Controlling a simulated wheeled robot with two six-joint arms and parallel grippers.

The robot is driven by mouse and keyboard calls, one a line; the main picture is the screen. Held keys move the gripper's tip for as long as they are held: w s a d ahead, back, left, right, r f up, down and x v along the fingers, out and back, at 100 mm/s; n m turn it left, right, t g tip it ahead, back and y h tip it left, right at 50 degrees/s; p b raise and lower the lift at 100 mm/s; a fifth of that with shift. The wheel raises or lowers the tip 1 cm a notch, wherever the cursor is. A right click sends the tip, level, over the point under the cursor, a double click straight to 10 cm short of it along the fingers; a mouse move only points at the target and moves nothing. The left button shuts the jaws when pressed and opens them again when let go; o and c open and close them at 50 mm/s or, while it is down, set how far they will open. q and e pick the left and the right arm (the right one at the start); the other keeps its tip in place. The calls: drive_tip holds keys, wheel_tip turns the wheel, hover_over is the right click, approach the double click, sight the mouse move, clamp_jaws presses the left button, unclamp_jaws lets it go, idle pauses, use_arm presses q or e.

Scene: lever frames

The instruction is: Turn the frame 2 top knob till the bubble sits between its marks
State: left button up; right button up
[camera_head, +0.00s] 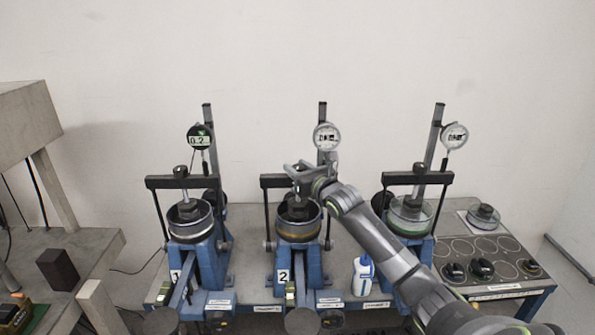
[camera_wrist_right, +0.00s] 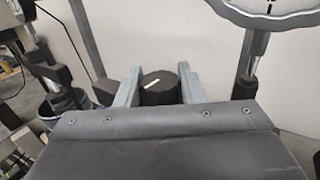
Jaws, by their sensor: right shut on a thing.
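Frame 2 is the middle blue lever frame, with a "2" label (camera_head: 284,276) on its front. My right gripper (camera_head: 302,172) is at the top of this frame, over its black crossbar. In the right wrist view, the black top knob (camera_wrist_right: 160,90) with a white line on its top sits between my two fingers (camera_wrist_right: 160,86), which are shut on it. In the head view the gripper hides the knob. A small greenish vial (camera_head: 290,292) shows low on the front of frame 2; its bubble and marks are too small to read. My left gripper is out of view.
Frame 1 (camera_head: 190,250) stands to the left and a third frame (camera_head: 410,245) to the right, partly behind my right arm. A white and blue bottle (camera_head: 363,275) stands between frames 2 and 3. A panel with black knobs (camera_head: 490,255) is at right.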

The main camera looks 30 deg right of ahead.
idle(0.3)
drive_tip(key=o, duration=1)
drive_tip(key=shift+d, duration=0.15)
drive_tip(key=shift+s, duration=0.1)
drive_tip(key=shift+s+f, duration=0.1)
drive_tip(key=shift+s, duration=0.1)
drive_tip(key=s+b, duration=0.5)
drive_tip(key=s, duration=1.2)
